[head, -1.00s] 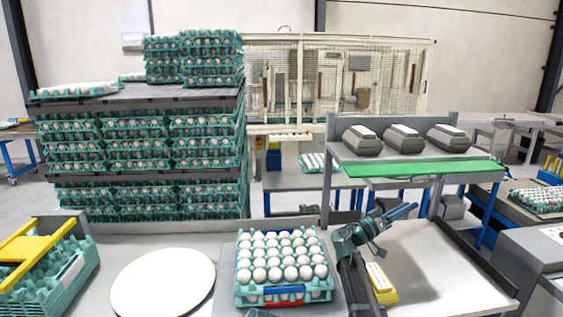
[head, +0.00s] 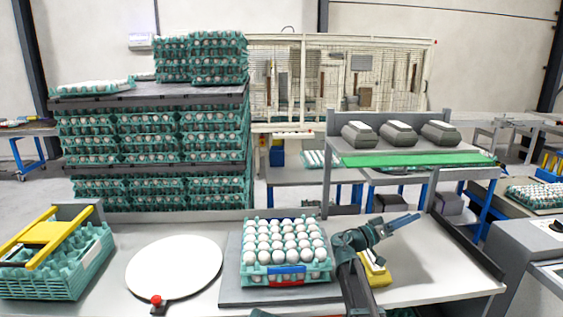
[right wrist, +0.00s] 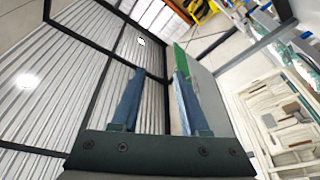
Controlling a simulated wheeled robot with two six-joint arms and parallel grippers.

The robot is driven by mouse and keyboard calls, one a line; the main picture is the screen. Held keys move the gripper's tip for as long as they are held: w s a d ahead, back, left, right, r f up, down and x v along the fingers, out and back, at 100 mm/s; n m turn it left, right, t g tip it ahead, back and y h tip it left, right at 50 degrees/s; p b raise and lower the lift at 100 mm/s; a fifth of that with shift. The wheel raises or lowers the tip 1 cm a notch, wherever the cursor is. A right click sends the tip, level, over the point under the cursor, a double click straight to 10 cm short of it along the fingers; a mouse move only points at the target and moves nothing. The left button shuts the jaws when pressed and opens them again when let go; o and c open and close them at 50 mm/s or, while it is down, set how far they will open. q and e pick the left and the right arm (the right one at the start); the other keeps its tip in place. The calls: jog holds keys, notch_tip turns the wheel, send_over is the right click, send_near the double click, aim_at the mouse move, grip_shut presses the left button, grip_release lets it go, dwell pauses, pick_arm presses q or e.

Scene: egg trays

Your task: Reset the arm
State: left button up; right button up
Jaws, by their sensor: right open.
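My right arm stands up from the bottom of the head view, right of the egg tray. My right gripper (head: 414,219) points right and slightly up above the right part of the table. In the right wrist view the same gripper (right wrist: 157,80) shows its two blue fingers apart with nothing between them. My left gripper does not show in the head view. A teal tray of white eggs (head: 309,279) with a red and blue front clip sits on a grey plate (head: 230,294), apart from the right gripper.
A white round disc (head: 174,267) and a red button (head: 156,300) lie left of the tray. A teal crate (head: 65,277) with a yellow handle is at far left. A yellow box (head: 375,275) stands behind my right arm.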

jog(key=s+a+f+n+g+y, duration=0.4)
jog(key=s+a+f+n+y, duration=0.3)
jog(key=s+a+f+y, duration=1)
jog(key=s+a+f+n+g+y, duration=0.1)
jog(key=s+a+f+n, duration=0.1)
jog(key=s+a+f, duration=0.2)
jog(key=s+a+f+n+g+p, duration=0.1)
jog(key=s+a+f, duration=0.3)
jog(key=s+a, duration=0.7)
jog(key=shift+s+f+n+y, duration=0.35)
jog(key=shift+s+n+y, duration=0.05)
jog(key=shift+n, duration=0.5)
jog(key=shift+f, duration=0.1)
